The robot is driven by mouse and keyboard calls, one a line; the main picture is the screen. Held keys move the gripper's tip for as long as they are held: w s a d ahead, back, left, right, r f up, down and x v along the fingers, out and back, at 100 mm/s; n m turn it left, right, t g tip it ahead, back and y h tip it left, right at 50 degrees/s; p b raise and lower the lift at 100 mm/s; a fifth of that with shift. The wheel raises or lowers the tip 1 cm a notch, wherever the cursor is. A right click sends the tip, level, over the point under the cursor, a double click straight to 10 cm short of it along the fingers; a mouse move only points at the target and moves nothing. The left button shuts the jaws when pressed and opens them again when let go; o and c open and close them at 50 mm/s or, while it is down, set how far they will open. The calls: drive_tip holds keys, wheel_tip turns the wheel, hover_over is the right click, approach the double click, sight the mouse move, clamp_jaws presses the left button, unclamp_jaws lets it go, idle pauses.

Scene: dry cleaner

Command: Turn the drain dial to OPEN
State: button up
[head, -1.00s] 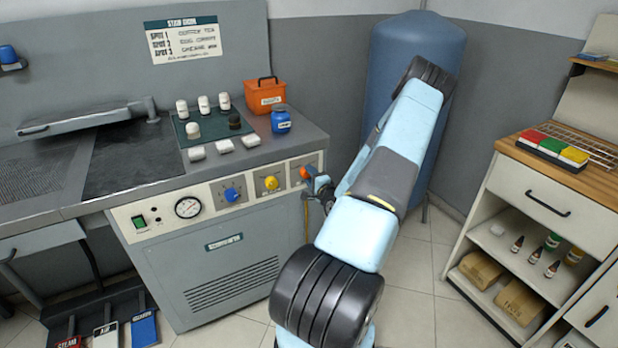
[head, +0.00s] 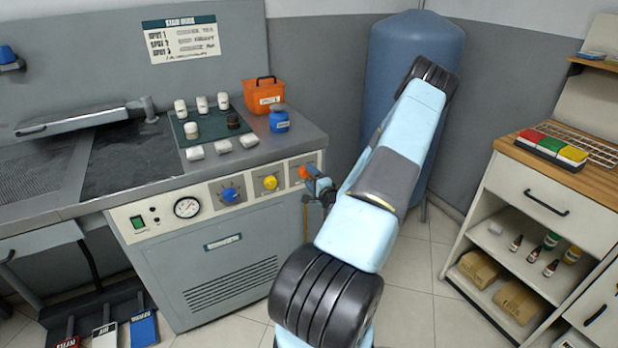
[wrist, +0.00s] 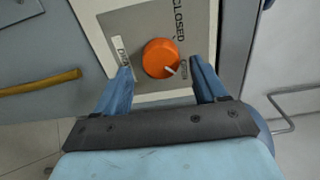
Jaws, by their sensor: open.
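The drain dial is an orange round knob (wrist: 160,58) with a white pointer mark, on a pale plate (wrist: 130,32) in the wrist view. The word CLOSED is printed beside it, and a smaller label near the pointer is too small to read surely. I cannot tell how deep the fingertips reach.
A blue knob (head: 230,194) and a yellow knob (head: 270,182) are left of the dial on the same panel. A yellow pipe (wrist: 40,83) runs near the plate. A blue tank (head: 400,70) stands behind my arm. Shelves (head: 530,220) stand at the right.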

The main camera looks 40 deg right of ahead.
drive_tip(key=v, duration=1.2)
drive_tip(key=shift+a, duration=0.1)
drive_tip(key=w+a+r+n+g+y, duration=0.1)
drive_tip(key=w+a+r+n+g, duration=0.35)
drive_tip(key=r+n, duration=0.2)
drive_tip(key=w+a+r+n+g+y, duration=0.1)
drive_tip(key=w+a+r+n+g, duration=0.2)
drive_tip(key=w+r+n, duration=0.4)
drive_tip(key=s+a+r+n+g+h, duration=0.2)
drive_tip(key=s+a+r+g, duration=0.1)
drive_tip(key=a+r, duration=0.9)
drive_tip(key=s+a+r+n+y, duration=0.2)
drive_tip(key=s+a+r, duration=0.5)
drive_tip(key=s+a, duration=0.2)
drive_tip(key=s+a+r+n+g+y, duration=0.1)
drive_tip(key=s+a+r+n+y, duration=0.1)
drive_tip(key=s+a+r, duration=0.5)
drive_tip(key=s+a+n, duration=0.1)
drive_tip(key=s, duration=0.4)
drive_tip(key=shift+a+r, duration=0.2)
drive_tip(key=shift+a, duration=0.2)
